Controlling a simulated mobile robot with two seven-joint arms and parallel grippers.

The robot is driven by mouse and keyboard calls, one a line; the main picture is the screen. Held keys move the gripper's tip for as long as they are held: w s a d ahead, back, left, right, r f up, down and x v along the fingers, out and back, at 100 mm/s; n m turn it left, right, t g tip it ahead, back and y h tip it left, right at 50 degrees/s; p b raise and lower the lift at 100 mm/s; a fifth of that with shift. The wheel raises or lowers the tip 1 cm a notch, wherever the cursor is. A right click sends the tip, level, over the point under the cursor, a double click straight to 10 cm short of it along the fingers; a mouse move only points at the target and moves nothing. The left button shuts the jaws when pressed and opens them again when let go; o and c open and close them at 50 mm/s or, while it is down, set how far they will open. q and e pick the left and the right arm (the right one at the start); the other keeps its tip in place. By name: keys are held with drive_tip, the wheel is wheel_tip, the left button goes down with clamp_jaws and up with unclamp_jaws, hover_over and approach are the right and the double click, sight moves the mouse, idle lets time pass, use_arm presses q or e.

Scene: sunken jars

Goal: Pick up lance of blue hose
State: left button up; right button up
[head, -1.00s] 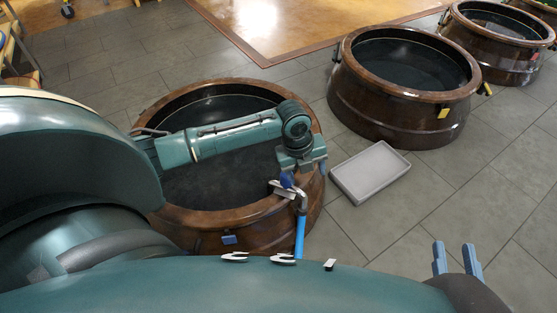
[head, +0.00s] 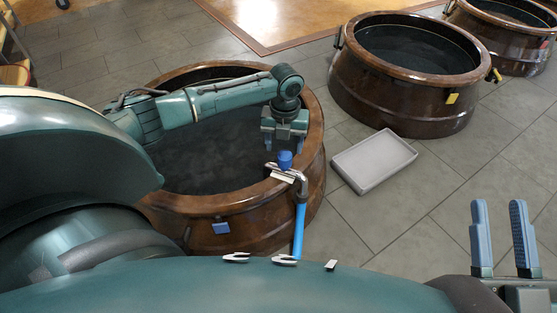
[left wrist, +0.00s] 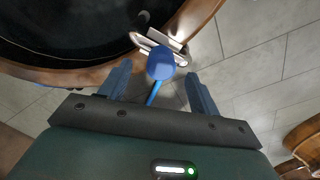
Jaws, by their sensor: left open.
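The lance (head: 304,186) has a blue knob (head: 285,160) on top and a bent grey metal pipe. It sits in a metal holder (head: 279,174) on the jar's right rim, and its blue hose (head: 299,232) hangs down outside. My left gripper (head: 285,144) is open and empty, pointing down just behind the knob in the head view. In the left wrist view the knob (left wrist: 161,65) shows between and beyond the two spread fingers (left wrist: 157,88), with blue hose below it. My right gripper (head: 502,226) is open and empty at the lower right, fingers up.
The brown jar (head: 235,236) stands below my left arm, with a blue tag (head: 221,228) on its side. A grey tray (head: 374,163) lies on the floor to the right. Another jar (head: 400,102) with a yellow tag stands beyond.

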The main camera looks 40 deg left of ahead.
sight(285, 153)
use_arm(q)
wheel_tip(285, 153, down, 4)
drive_tip(key=b, duration=0.2)
drive_tip(key=shift+d+f+b, duration=0.1)
drive_tip(key=shift+d+b, duration=0.05)
drive_tip(key=shift+b, duration=0.15)
drive_tip(key=shift+f, duration=0.35)
use_arm(e)
drive_tip(key=r+n+y, duration=0.4)
drive_tip(key=shift+d, duration=0.2)
use_arm(q)
drive_tip(key=shift+r, duration=0.1)
drive_tip(key=shift+c, duration=0.4)
drive_tip(key=c, duration=1.2)
